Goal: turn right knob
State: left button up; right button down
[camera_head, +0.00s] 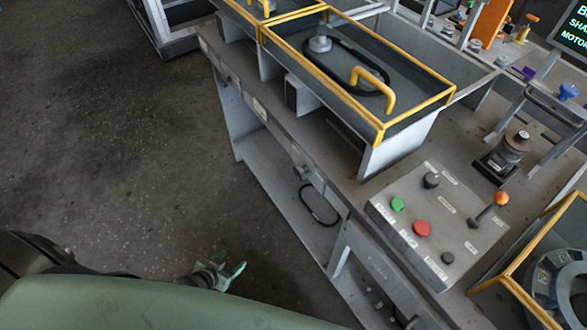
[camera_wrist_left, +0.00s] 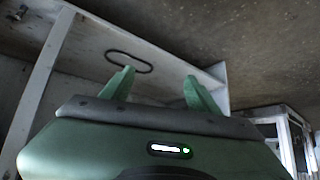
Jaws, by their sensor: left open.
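A grey control panel (camera_head: 400,222) sits on the workbench at the lower right of the head view. It carries a black knob (camera_head: 431,180) near its far edge and another black knob (camera_head: 447,257) near its near right corner. My left gripper (camera_head: 231,268) is open and empty, left of the bench and well apart from the panel. Its open fingers also show in the left wrist view (camera_wrist_left: 156,82). My right gripper is not in view.
An orange-tipped lever (camera_head: 490,207) rises from the panel's right side. A yellow-framed guard with a handle (camera_head: 375,90) stands behind the panel. A black ring (camera_head: 319,205) lies on the lower shelf. The floor (camera_head: 130,150) left of the bench is clear.

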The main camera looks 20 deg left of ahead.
pick_arm(q)
jog(key=w+r+t+h, duration=0.2)
jog(key=w+r+t, duration=0.1)
jog(key=w+r, duration=0.55)
jog(key=m+t+h+b, duration=0.1)
jog(key=m+t+h, duration=0.2)
jog(key=h, duration=0.5)
send_near(296, 173)
jog(key=x, duration=0.7)
jog(key=shift+w+d+r+p, duration=0.2)
jog(key=shift+w+d+p, duration=0.05)
jog(key=shift+p, duration=0.05)
jog(key=shift+w+d, duration=0.3)
jog(key=shift+w, duration=0.1)
grip_shut()
